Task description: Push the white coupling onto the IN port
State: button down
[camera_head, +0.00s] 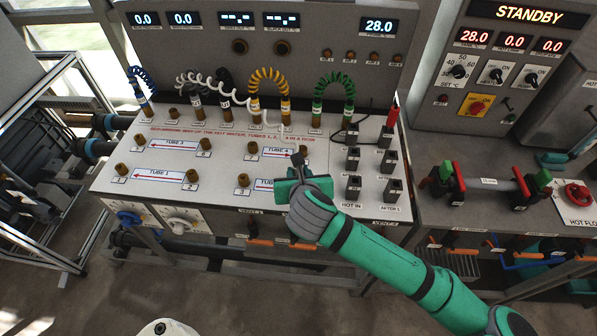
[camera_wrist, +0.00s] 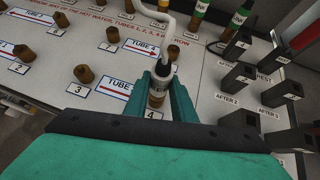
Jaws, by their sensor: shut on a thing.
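The white coupling (camera_wrist: 161,72), with a dark top and a white hose rising from it, is between the two green fingers of my gripper (camera_wrist: 160,90). It stands roughly upright over a brass port (camera_wrist: 155,99) beside the label 4. I cannot tell whether it is seated on that port or just above it. In the head view my gripper (camera_head: 297,177) is over the right front of the bench, with the dark coupling top (camera_head: 298,159) showing above it. No label reading only IN is legible.
Brass ports and tube labels cover the white bench top (camera_head: 217,150). Black posts (camera_head: 354,188) stand close to my gripper's right. Yellow (camera_head: 268,80) and green (camera_head: 333,86) coiled hoses stand behind. The white coiled hose (camera_head: 207,80) crosses the bench from the back left.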

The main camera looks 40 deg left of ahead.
jog(key=c, duration=1.4)
grip_release()
notch_tip(320, 180, up, 6)
jog(key=s+d, duration=0.2)
jog(key=shift+s, duration=0.15)
jog(key=shift+r, duration=0.1)
